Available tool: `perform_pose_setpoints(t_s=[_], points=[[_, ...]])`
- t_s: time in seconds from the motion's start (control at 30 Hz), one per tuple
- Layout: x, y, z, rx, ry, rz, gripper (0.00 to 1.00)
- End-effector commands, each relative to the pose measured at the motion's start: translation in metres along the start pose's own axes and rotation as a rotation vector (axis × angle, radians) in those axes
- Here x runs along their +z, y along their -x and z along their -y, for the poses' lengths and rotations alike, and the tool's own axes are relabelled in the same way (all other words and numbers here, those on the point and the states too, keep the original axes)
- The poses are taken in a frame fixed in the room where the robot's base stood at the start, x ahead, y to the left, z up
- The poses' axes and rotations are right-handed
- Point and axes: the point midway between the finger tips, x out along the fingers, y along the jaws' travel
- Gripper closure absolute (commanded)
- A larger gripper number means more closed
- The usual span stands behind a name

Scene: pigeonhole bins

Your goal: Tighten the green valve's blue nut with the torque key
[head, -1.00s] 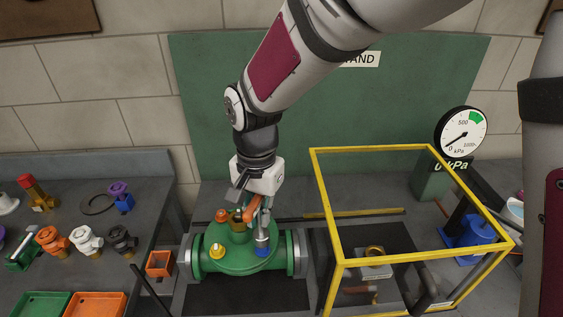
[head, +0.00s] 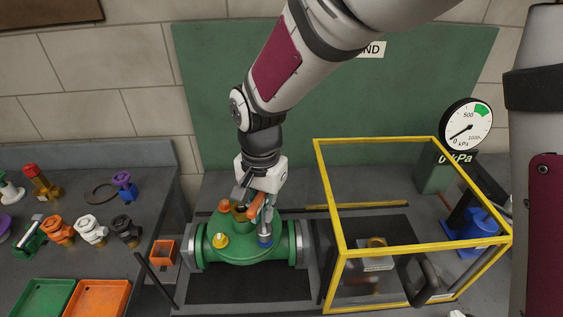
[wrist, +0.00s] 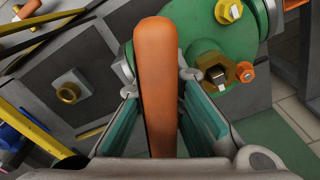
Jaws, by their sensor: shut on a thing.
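The green valve (head: 240,252) lies on the bench with a yellow nut (head: 220,240), an orange nut (head: 225,206) and a blue nut (head: 265,241) on its top. My gripper (head: 263,198) is above the valve's right part, shut on the torque key's orange handle (head: 254,206). The handle also fills the middle of the wrist view (wrist: 156,85), between my fingers. The wrist view shows the green valve (wrist: 203,45), yellow nut (wrist: 229,11) and orange nut (wrist: 246,72); the blue nut is hidden there.
A yellow-framed cage (head: 384,247) stands close on the valve's right. A gauge (head: 466,127) behind it reads 0 kPa. Several small valves and two trays (head: 97,299) are on the left bench.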

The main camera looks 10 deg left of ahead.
Motion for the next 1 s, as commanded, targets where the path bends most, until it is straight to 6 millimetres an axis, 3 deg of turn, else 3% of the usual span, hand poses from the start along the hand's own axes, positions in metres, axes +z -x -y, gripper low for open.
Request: perform_pose_setpoints(t_s=[0.7,0.73,0.83,1.0], points=[[0.0,-0.014,0.0,0.0,0.0,0.0,1.0],[0.0,-0.015,0.0,0.0,0.0,0.0,0.88],[0.0,-0.014,0.0,0.0,0.0,0.0,0.67],[0.0,-0.014,0.0,0.0,0.0,0.0,0.67]])
